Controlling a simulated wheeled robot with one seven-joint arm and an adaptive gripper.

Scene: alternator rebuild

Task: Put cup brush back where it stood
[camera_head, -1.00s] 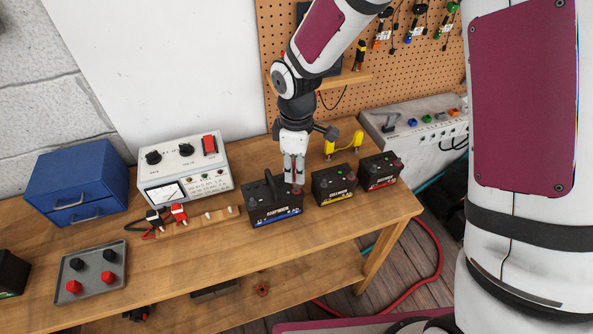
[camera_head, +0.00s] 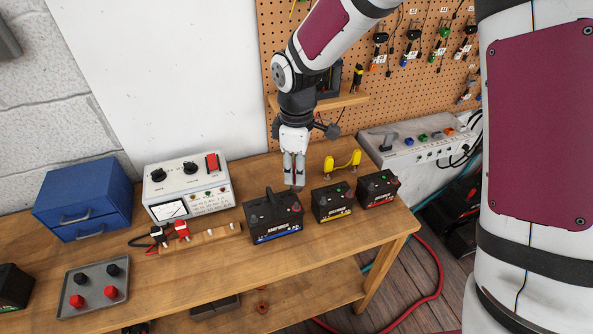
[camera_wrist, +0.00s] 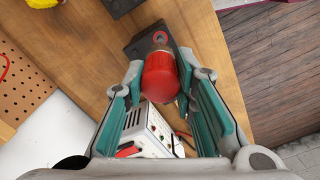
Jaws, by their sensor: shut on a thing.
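My gripper (camera_head: 293,184) points down just above the right end of the battery with the blue label (camera_head: 273,218). In the wrist view my gripper (camera_wrist: 160,66) is shut on a red, rounded piece with a brass-coloured end, which looks like the cup brush (camera_wrist: 160,82). In the head view the brush is mostly hidden by the fingers. A wooden strip (camera_head: 213,239) with light pegs lies left of the battery.
Batteries with yellow (camera_head: 333,203) and red (camera_head: 378,189) labels stand to the right. A tester box (camera_head: 188,187), red clamp (camera_head: 181,230), blue drawer box (camera_head: 82,198) and grey tray (camera_head: 95,289) are to the left. The front bench edge is clear.

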